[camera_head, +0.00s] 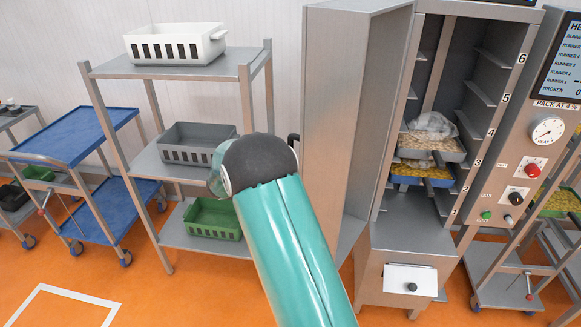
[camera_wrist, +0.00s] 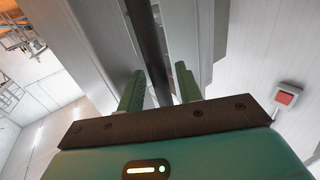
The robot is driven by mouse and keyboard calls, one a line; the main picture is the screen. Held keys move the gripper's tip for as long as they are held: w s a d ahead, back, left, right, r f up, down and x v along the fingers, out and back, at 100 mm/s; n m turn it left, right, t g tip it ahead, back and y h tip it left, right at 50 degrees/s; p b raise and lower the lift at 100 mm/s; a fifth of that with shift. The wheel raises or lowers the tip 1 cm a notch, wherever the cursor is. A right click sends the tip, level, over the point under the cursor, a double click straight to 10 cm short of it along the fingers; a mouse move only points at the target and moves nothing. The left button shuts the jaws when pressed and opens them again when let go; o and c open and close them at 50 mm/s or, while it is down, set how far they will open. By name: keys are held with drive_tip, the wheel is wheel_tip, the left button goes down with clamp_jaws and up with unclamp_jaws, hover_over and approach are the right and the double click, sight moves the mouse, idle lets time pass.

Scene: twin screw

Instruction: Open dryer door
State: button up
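The dryer (camera_head: 408,240) is a tall grey metal cabinet at the right of the head view. Its door (camera_head: 350,110) stands swung wide open to the left, so the numbered shelf runners inside show. My gripper is hidden in the head view, behind my teal arm and the door. In the wrist view its two green fingers (camera_wrist: 160,80) stand apart, one on each side of a dark bar (camera_wrist: 148,45) that looks like the door handle. A gap shows beside the bar; contact is unclear. A grey metal panel (camera_wrist: 95,45) lies behind.
Inside the dryer are a grey tray (camera_head: 440,153) and a blue tray (camera_head: 408,180) with contents. A metal rack (camera_head: 160,72) with white, grey and green crates stands left of the door. A blue cart (camera_head: 80,135) is farther left. Orange floor is clear at the lower left.

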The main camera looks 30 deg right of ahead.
drive_tip(key=w+a, duration=0.2)
drive_tip(key=a, duration=1.1)
drive_tip(key=shift+a, duration=0.35)
